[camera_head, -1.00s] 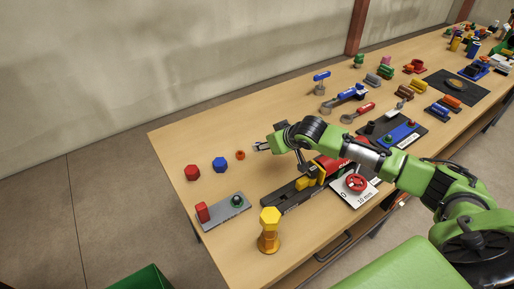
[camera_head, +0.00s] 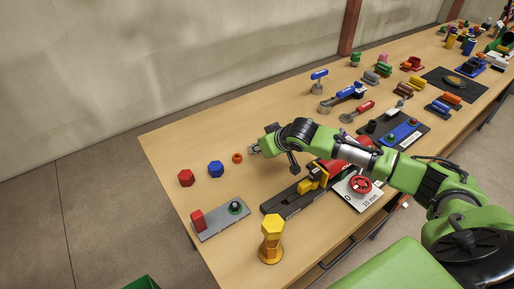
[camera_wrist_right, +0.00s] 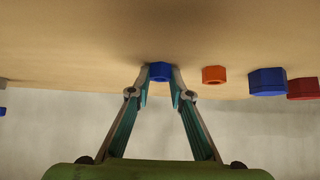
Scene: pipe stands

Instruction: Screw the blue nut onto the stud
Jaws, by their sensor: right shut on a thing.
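The blue nut (camera_wrist_right: 160,70) is between the fingertips of my right gripper (camera_wrist_right: 160,74) in the right wrist view, with the gripper shut on it close to the tabletop. In the head view my right gripper (camera_head: 253,149) reaches over the far side of the table, just right of a small orange nut (camera_head: 237,158); the blue nut is not clear there. A grey plate (camera_head: 220,221) near the table's left end bears a red block (camera_head: 197,219) and a dark, green-ringed round piece (camera_head: 236,207), possibly the stud. My left gripper is out of view.
A larger blue hexagonal piece (camera_head: 216,169) and a red one (camera_head: 186,178) stand left of the orange nut. A yellow hexagonal-topped stand (camera_head: 271,240) is at the front edge. Bare tabletop surrounds the hexagonal pieces.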

